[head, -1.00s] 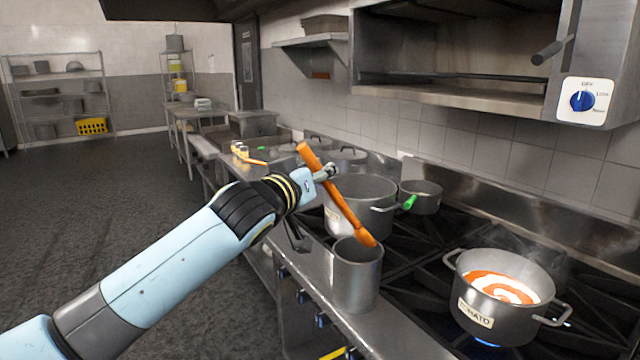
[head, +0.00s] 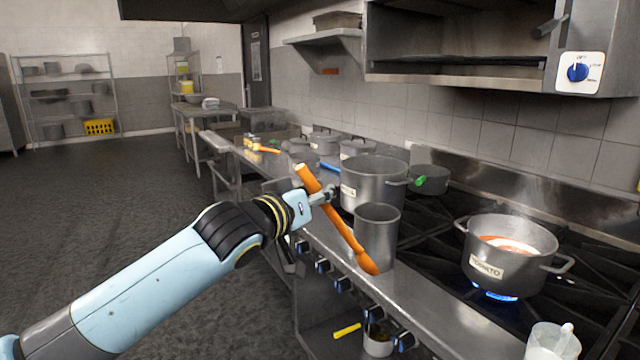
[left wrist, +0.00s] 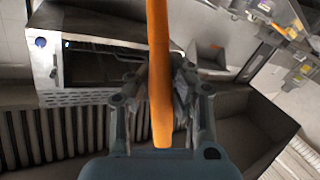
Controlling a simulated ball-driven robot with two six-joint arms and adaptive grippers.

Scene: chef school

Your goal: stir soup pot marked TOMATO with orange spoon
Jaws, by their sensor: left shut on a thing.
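The orange spoon (head: 343,231) is held by my left gripper (head: 326,194), which is shut on its upper handle. The spoon slants down to the right, its head in front of a tall steel container (head: 377,240) at the counter's front edge. In the left wrist view, the orange handle (left wrist: 159,75) runs between the fingers (left wrist: 160,105). The pot marked TOMATO (head: 512,262) stands on a burner to the right, apart from the spoon, with red soup and a white swirl (head: 510,243) inside. My right gripper is not in view.
A large pot (head: 373,187) and a smaller green-handled pot (head: 433,180) stand behind the steel container. A blue flame (head: 495,294) burns under the TOMATO pot. A white cup (head: 552,345) stands at the lower right. A steel oven-like unit (head: 455,55) hangs above the stove.

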